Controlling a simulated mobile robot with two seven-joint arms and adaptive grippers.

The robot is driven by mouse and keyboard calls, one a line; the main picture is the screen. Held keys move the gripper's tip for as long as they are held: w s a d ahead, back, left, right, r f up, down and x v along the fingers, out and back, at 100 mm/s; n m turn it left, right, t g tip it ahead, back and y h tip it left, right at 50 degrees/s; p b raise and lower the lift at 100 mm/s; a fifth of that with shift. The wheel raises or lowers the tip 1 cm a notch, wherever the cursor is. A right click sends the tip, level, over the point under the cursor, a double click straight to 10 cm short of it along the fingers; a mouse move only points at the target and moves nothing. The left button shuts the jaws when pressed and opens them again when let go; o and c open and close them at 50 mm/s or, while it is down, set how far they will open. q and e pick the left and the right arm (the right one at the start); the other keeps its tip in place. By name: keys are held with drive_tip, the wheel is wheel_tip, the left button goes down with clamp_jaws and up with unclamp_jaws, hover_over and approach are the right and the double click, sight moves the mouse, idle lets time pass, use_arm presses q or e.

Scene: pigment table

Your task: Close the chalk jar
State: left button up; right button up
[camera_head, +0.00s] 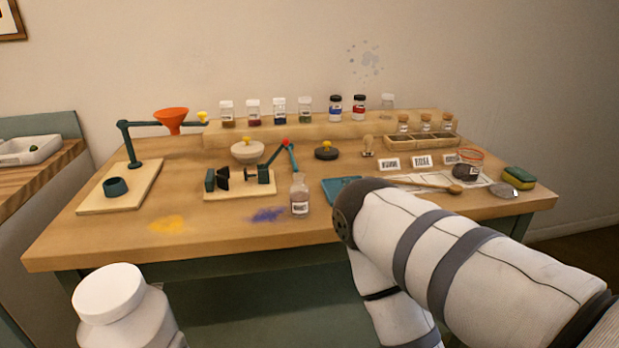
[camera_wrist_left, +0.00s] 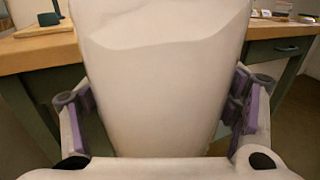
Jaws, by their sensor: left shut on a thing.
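I cannot tell for certain which jar is the chalk jar. A clear glass jar (camera_head: 299,195) with a pale label and pinkish-grey contents stands upright near the table's front edge. Another clear jar (camera_head: 388,101) stands at the right end of the raised shelf. My left gripper (camera_wrist_left: 160,118) shows only in the left wrist view. Its purple-padded fingers are at both sides of a large, smooth, pale thing (camera_wrist_left: 160,70) that fills the middle of the view and hides what is behind it. The thing's full shape is cut off. My right gripper is out of view.
Capped pigment jars (camera_head: 279,108) stand on the shelf. A teal stand holds an orange funnel (camera_head: 172,118). A bowl (camera_head: 248,152), a small clamp stand (camera_head: 240,181), a blue tray (camera_head: 345,189) and a sponge (camera_head: 519,177) crowd the table. Yellow powder (camera_head: 167,223) and blue powder (camera_head: 267,215) lie in front.

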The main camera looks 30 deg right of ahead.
use_arm(q)
drive_tip(key=shift+r, duration=0.1)
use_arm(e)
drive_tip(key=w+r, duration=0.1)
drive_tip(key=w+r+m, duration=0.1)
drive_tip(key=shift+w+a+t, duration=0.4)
use_arm(q)
drive_tip(key=shift+r, duration=0.1)
